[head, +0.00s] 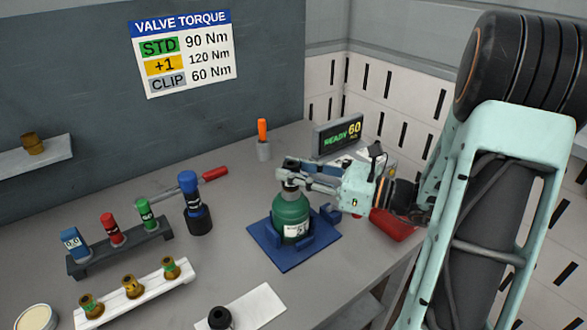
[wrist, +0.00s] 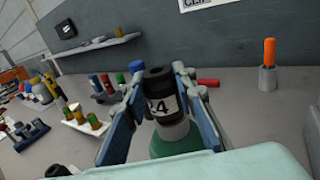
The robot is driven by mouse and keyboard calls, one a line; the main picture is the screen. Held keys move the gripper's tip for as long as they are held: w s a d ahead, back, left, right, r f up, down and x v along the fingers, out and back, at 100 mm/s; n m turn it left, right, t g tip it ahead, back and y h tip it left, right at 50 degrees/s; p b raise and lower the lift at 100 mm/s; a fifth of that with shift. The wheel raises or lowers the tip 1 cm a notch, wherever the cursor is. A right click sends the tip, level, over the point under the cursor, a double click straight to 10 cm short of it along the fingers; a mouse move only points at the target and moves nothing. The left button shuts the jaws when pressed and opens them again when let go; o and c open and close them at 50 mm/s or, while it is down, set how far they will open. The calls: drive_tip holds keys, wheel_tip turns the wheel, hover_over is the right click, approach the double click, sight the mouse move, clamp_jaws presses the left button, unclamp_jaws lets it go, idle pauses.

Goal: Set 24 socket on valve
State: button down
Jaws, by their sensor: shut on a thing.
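My gripper (head: 290,176) is shut on a black socket with a white label, the 24 socket (wrist: 157,86); the label's first digit is partly covered by a finger. The socket is upright between the two blue-grey fingers in the wrist view. Directly below it is the grey valve neck (wrist: 172,130) of a green cylinder (head: 291,213). The cylinder stands upright in a blue cradle (head: 276,262). The socket's lower end meets the neck in the picture; I cannot tell whether it is seated or just above. In the head view, the fingers mostly hide the socket and valve.
A torque wrench with a red handle (head: 214,173) lies left of the cylinder. A dark socket rack (head: 122,250) and a white rack of brass valves (head: 135,297) stand further left. A READY 60 display (head: 338,137) and orange marker (head: 262,130) stand behind. A white mat (head: 254,308) lies in front.

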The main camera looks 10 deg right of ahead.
drive_tip(key=shift+f, duration=0.15)
drive_tip(key=c, duration=1.5)
unclamp_jaws()
wheel_tip(320, 180, up, 6)
drive_tip(key=p, duration=0.5)
